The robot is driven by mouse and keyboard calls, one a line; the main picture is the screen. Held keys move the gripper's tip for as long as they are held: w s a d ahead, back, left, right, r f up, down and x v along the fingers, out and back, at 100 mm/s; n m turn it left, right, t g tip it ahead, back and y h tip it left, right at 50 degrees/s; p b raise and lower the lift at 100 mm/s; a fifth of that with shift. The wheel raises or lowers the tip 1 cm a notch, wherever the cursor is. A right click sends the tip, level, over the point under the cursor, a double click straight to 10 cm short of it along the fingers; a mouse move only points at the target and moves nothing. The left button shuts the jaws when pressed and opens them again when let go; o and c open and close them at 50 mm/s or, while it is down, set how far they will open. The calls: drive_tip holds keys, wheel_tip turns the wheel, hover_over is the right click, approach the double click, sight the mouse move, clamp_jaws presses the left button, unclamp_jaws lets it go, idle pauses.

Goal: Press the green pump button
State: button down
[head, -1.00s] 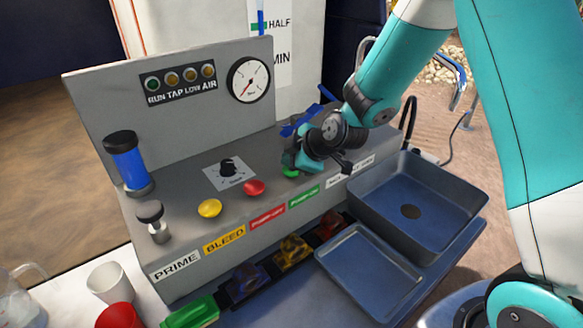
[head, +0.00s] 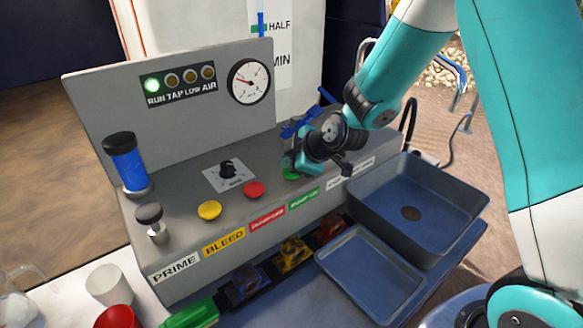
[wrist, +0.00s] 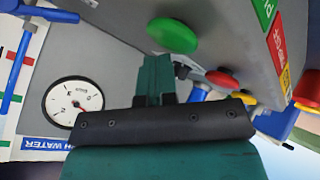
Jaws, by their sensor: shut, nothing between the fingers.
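The green pump button (head: 291,175) sits on the sloping top of the grey console, above a green label and right of a red button. In the head view my gripper (head: 289,162) is right over it and partly hides it. In the wrist view the green button (wrist: 172,36) is a round dome just beyond my shut, empty fingers (wrist: 156,66), with a small gap seeming to show between them.
A red button (head: 253,189), a yellow button (head: 209,210) and a black knob (head: 228,167) lie left of the green button. A blue valve handle (head: 300,125) is behind my gripper. A dark blue sink (head: 455,205) stands to the right.

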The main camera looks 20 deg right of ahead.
drive_tip(key=shift+r+p, duration=0.3)
drive_tip(key=shift+r, duration=0.45)
drive_tip(key=shift+r+p, duration=1.55)
drive_tip(key=shift+r, duration=1.05)
drive_tip(key=shift+f, duration=0.1)
drive_tip(key=s+a+r+m+g, duration=0.1)
drive_tip(key=s+r+m+g, duration=0.1)
drive_tip(key=s, duration=0.8)
drive_tip(key=s+a+r+m+g+b, duration=0.1)
drive_tip(key=s+r+m+g, duration=0.2)
drive_tip(key=s, duration=0.7)
drive_tip(key=s+a+r+m+g, duration=0.2)
drive_tip(key=s+r, duration=0.3)
drive_tip(key=s, duration=0.5)
drive_tip(key=shift+s+m+g, duration=0.25)
drive_tip(key=shift+m+g, duration=0.25)
